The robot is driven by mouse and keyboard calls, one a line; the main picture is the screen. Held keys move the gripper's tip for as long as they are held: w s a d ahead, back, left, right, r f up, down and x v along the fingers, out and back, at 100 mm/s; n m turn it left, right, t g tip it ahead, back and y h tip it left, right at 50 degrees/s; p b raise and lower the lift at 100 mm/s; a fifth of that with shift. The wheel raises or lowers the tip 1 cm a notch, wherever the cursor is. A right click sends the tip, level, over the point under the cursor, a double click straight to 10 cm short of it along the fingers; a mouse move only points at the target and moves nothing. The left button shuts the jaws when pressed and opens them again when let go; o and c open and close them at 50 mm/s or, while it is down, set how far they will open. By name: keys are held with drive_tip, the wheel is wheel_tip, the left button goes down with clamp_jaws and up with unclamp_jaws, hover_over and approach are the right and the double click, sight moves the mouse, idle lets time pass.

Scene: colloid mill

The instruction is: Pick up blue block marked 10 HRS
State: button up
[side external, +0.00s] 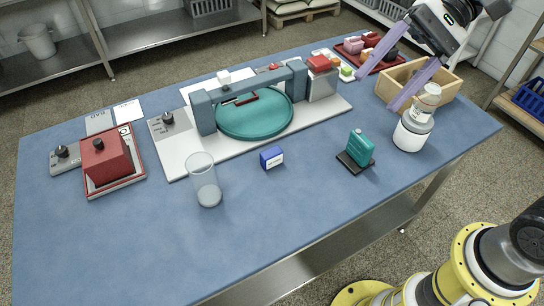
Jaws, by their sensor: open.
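The blue block (272,157) sits on the blue tabletop near the middle, in front of the teal round plate. It has a pale label on its front face, too small to read. My gripper (378,92) is at the upper right, with its two long purple fingers spread apart and nothing between them. It hangs in front of the wooden box and the white jar in the picture, well to the right of the blue block and apart from it.
A clear cup (204,181) stands left of the block; a teal block (358,147) on a dark base stands right. Behind is the teal plate (250,122) under a grey-blue arch. The white jar (411,136), wooden box (448,84) and red device (106,160) flank. The table front is clear.

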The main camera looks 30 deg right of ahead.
drive_tip(key=w+a+f+m+g+y, duration=0.1)
drive_tip(key=w+f+m+y, duration=0.3)
drive_tip(key=w, duration=0.5)
drive_tip(key=w+a+f+m+y, duration=0.1)
drive_tip(key=w+f+m+y, duration=0.15)
drive_tip(key=w+f, duration=0.5)
drive_tip(key=w+f+m+y, duration=0.1)
drive_tip(key=w+f+m, duration=0.1)
drive_tip(key=w+f, duration=0.25)
drive_tip(key=m+t, duration=0.1)
drive_tip(key=m, duration=0.1)
approach(262, 157)
drive_tip(key=shift+w+f+n+y, duration=0.1)
drive_tip(key=shift+f+n+y, duration=0.05)
drive_tip(key=shift+n+y, duration=0.1)
drive_tip(key=shift+a+f, duration=0.15)
drive_tip(key=shift+a, duration=3.7)
clamp_jaws()
